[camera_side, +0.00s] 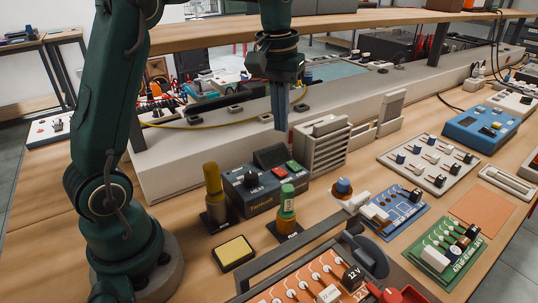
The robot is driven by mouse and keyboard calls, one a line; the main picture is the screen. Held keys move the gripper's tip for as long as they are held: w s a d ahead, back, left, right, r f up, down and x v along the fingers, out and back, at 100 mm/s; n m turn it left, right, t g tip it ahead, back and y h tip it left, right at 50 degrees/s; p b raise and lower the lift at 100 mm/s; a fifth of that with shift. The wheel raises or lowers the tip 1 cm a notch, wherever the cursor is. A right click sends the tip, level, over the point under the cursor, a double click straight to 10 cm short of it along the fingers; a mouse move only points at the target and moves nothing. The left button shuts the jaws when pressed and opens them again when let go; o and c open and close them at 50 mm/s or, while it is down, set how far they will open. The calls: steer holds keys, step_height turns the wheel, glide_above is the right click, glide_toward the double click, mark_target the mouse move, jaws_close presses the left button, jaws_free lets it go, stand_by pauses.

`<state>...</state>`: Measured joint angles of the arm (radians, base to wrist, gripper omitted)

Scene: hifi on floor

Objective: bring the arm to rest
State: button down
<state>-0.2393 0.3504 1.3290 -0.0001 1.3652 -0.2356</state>
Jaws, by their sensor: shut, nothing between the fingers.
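My gripper (280,108) hangs from my dark green arm in the upper middle of the side view, pointing down. Its grey fingers are together and hold nothing. It is in the air above the bench, over the area of the long pale ledge (170,165) and behind the blue box with red and green buttons (262,190). No contact with anything shows.
A yellow-topped tool (213,190) and a green-handled one (287,205) stand upright near the blue box. Circuit boards (395,210), a grey switch panel (430,162) and a blue meter (482,128) lie to the right. A wooden shelf (350,25) runs behind my gripper.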

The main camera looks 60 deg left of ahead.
steer(key=s+d+r+m+t, duration=0.3)
steer(key=s+d+r, duration=0.25)
steer(key=s, duration=0.35)
steer(key=s+d+f+m+t, duration=0.1)
steer(key=s+d+f+m, duration=0.1)
steer(key=s+f, duration=0.4)
steer(key=shift+s+f, duration=0.35)
steer(key=shift+s, duration=0.05)
